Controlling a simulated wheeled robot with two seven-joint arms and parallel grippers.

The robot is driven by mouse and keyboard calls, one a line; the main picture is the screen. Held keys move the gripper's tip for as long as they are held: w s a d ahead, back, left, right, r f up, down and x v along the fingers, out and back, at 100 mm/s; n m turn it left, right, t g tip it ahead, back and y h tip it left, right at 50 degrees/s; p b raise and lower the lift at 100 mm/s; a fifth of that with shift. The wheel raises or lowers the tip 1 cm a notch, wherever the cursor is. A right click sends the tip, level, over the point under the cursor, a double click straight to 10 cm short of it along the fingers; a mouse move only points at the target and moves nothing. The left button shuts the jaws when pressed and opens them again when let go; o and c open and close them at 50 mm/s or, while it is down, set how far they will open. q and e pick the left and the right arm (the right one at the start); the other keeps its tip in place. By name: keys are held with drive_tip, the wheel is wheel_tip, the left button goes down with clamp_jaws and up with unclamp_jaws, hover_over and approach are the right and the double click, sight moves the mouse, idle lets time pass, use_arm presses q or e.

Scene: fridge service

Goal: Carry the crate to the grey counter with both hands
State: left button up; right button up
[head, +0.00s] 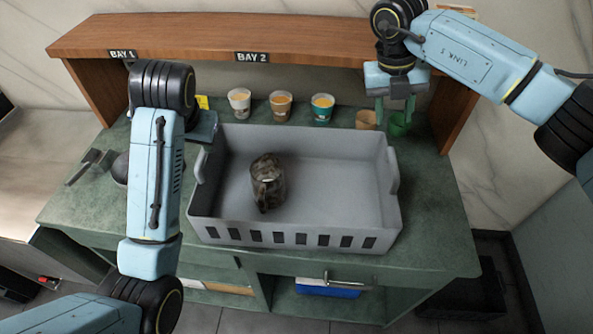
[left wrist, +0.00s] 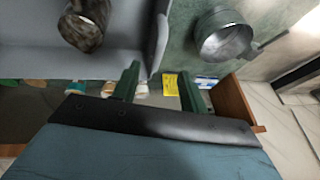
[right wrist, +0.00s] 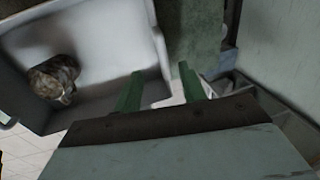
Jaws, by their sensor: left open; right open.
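The grey crate (head: 290,238) stands on a green countertop, with a handle on each short side. My right gripper (head: 396,108) is open and empty above the crate's back right corner. In the right wrist view the crate's side wall (right wrist: 150,45) lies just beyond its fingers.
A wooden shelf (head: 190,42) labelled BAY 1 and BAY 2 spans the back. Several cups (head: 281,105) stand under it, close behind the crate. A metal pan (left wrist: 222,38) sits left of the crate. A pale counter (head: 40,150) is at the far left. A drawer handle (head: 345,281) is at the front.

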sight(199, 159)
use_arm(q)
drive_tip(key=x, duration=1.2)
drive_tip(key=shift+s+f, duration=0.25)
drive_tip(key=shift+f, duration=0.2)
use_arm(e)
drive_tip(key=d+f, duration=0.1)
drive_tip(key=f, duration=0.3)
drive_tip(key=s+f, duration=0.1)
drive_tip(key=f, duration=0.3)
drive_tip(key=d+f, duration=0.1)
drive_tip(key=f, duration=0.3)
drive_tip(key=shift+s+d+f, duration=0.2)
drive_tip(key=shift+d+f, duration=0.1)
drive_tip(key=shift+f, duration=0.1)
use_arm(q)
clamp_jaws()
use_arm(e)
clamp_jaws()
use_arm(q)
drive_tip(key=shift+r, duration=0.1)
use_arm(e)
drive_tip(key=shift+w+r, duration=0.1)
drive_tip(key=shift+r, duration=0.05)
